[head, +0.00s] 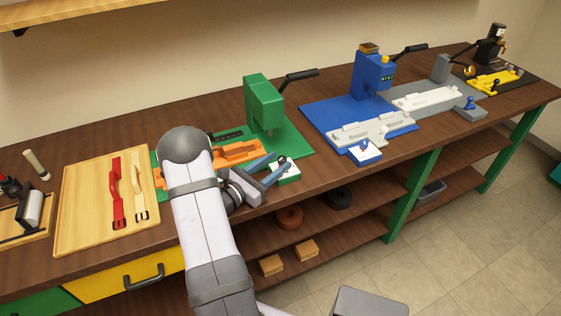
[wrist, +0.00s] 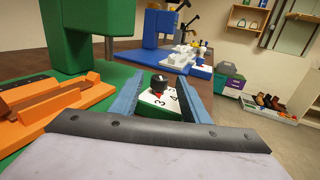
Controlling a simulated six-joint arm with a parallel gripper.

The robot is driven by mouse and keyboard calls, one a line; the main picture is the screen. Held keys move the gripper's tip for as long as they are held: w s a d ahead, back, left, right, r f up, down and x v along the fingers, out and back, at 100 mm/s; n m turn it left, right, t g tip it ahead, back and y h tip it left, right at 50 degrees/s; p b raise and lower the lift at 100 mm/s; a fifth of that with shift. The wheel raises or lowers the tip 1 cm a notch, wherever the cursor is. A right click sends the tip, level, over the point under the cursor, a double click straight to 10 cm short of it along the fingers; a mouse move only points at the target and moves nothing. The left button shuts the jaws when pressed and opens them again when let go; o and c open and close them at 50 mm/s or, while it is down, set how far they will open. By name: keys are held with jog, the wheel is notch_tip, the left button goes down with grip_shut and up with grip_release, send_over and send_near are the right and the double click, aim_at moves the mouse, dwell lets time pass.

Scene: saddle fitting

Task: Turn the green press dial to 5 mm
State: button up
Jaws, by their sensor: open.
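The green press (head: 263,103) stands on a green base behind my gripper in the head view; its body also shows at the upper left of the wrist view (wrist: 85,35). Its dial is a black knob (wrist: 159,83) on a green block with a white numbered face (wrist: 160,101). A 3 and part of another numeral show on the face. A little red shows under the knob, but I cannot read the setting. My gripper (head: 280,165) is open, with blue-grey fingers either side of the knob in the wrist view (wrist: 160,79). Contact is not visible.
An orange fixture (head: 238,152) lies on the green base beside my gripper. A wooden board (head: 75,215) with red and cream straps is at left. A blue press (head: 372,78) and its white-faced dial block (head: 365,153) stand to the right. The bench's front edge is close.

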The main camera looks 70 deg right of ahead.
aim_at(279, 161)
jog(key=shift+a, duration=0.15)
jog(key=v, duration=0.4)
jog(key=shift+f, duration=0.1)
jog(key=shift+p+x, duration=1.25)
jog(key=shift+x, duration=2.55)
jog(key=shift+c, duration=0.4)
jog(key=c, duration=1)
